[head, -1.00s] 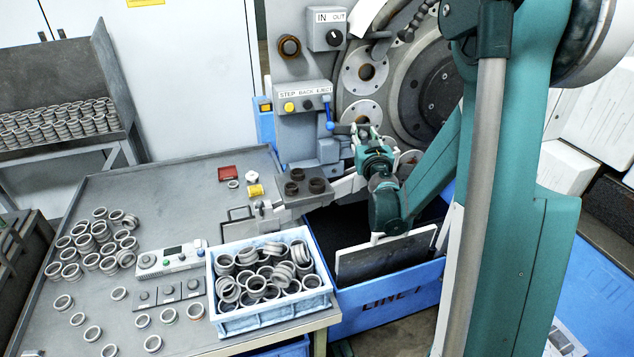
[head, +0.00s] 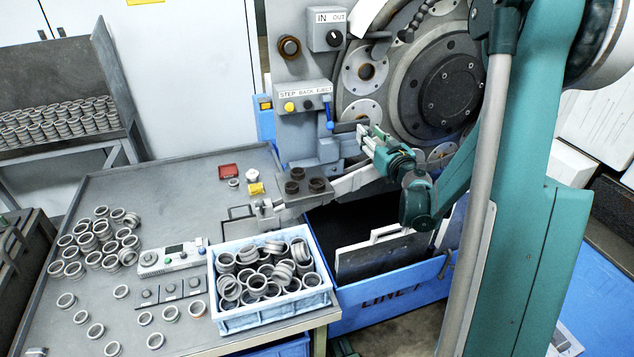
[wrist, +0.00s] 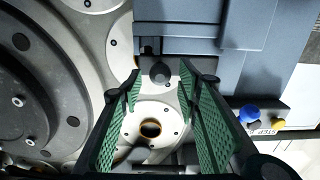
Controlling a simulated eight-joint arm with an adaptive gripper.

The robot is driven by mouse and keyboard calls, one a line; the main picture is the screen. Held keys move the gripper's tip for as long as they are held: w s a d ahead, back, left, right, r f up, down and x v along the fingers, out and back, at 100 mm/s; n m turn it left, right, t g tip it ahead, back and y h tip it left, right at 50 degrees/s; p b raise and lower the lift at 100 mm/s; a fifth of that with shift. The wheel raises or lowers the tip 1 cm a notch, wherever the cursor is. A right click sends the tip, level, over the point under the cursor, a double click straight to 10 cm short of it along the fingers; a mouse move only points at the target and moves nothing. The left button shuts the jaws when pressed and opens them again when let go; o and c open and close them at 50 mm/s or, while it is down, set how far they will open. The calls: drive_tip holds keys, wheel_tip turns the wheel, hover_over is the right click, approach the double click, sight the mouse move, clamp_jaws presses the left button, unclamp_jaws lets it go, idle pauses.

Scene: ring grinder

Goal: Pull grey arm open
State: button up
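The grey arm appears to be the dark grey bar (head: 346,127) that juts right beside a blue-knobbed lever (head: 329,115) on the grinder's front. In the wrist view, a dark rounded knob (wrist: 160,73) hangs from a slot in the grey housing; I cannot tell for sure that it is the bar's end. My gripper (head: 362,132) is beside the bar's right end. In the wrist view its green-padded fingers (wrist: 159,80) are apart, with the knob showing between their tips. I see no contact with it.
The grinder's round disc (head: 450,90) stands close behind my gripper. A button panel (head: 303,96) is to the left. Below are a blue bin (head: 400,290) with upright plates and a blue crate (head: 272,312) of rings on the grey table (head: 180,200).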

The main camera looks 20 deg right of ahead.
drive_tip(key=s, duration=0.3)
drive_tip(key=shift+s, duration=0.4)
drive_tip(key=s+a+r+n+g+y+b, duration=0.1)
drive_tip(key=s+a+y, duration=0.1)
drive_tip(key=a, duration=0.5)
drive_tip(key=s+a+r+n+g+y+b, duration=0.1)
drive_tip(key=s+a+g, duration=0.15)
drive_tip(key=a, duration=0.55)
drive_tip(key=s+a+f+g+b, duration=0.2)
drive_tip(key=s+a+g, duration=0.1)
drive_tip(key=s+a, duration=0.8)
drive_tip(key=shift+s+a+y, duration=0.15)
drive_tip(key=shift+s+y, duration=0.15)
drive_tip(key=shift+s, duration=0.2)
idle(0.5)
